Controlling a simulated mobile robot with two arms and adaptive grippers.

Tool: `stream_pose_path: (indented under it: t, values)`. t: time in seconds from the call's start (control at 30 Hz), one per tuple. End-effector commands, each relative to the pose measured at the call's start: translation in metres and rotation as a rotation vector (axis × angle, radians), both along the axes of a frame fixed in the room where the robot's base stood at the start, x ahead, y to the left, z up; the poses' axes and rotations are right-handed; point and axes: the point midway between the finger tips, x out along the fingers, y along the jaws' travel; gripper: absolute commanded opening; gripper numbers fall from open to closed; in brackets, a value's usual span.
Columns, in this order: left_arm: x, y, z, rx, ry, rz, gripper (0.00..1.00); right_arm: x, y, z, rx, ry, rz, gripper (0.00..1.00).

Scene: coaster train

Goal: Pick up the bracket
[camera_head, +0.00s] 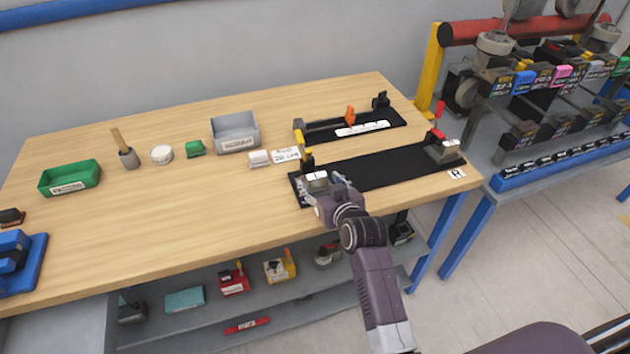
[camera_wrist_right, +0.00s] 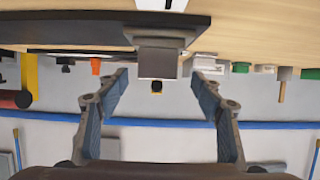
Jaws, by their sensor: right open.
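My right gripper (camera_head: 332,188) reaches over the front edge of the table, at the left end of a long black fixture (camera_head: 385,170). In the right wrist view the right gripper (camera_wrist_right: 159,82) is open, its two fingers spread to either side of a grey block (camera_wrist_right: 157,64). This block seems to be the grey piece (camera_head: 317,179) with a pale top on the fixture's left end. No label names the bracket, so I cannot tell for sure that this is it. Whether the fingers touch it is unclear. My left gripper is out of view.
A second grey block (camera_head: 445,151) with a red upright sits on the fixture's right end. A smaller black fixture (camera_head: 385,127) with an orange part lies behind. A grey bin (camera_head: 236,141) and a green tray (camera_head: 70,178) stand left. The front-left tabletop is mostly clear.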

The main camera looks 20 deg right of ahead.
Motion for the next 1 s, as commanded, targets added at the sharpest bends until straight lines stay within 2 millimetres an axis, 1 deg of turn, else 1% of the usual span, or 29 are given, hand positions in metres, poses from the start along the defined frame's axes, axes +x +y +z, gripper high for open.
stream_pose_path:
  t: [0.17,0.33,0.5,0.63,0.87,1.0]
  values:
    - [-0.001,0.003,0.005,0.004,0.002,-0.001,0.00,0.011,-0.001,-0.003,0.000,0.001,0.001,0.61]
    - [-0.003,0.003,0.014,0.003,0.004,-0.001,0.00,0.029,-0.003,-0.009,-0.001,0.001,0.000,0.61]
    - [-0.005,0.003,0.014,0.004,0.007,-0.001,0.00,0.044,-0.002,-0.018,0.000,0.001,0.000,0.61]
    - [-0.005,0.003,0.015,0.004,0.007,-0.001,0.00,0.049,-0.002,-0.020,0.000,0.000,0.000,0.61]
    - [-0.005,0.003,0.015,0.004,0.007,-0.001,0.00,0.049,-0.002,-0.021,0.000,0.000,0.000,0.61]
    - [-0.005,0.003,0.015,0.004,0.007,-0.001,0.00,0.049,-0.002,-0.021,0.000,0.000,0.000,0.47]
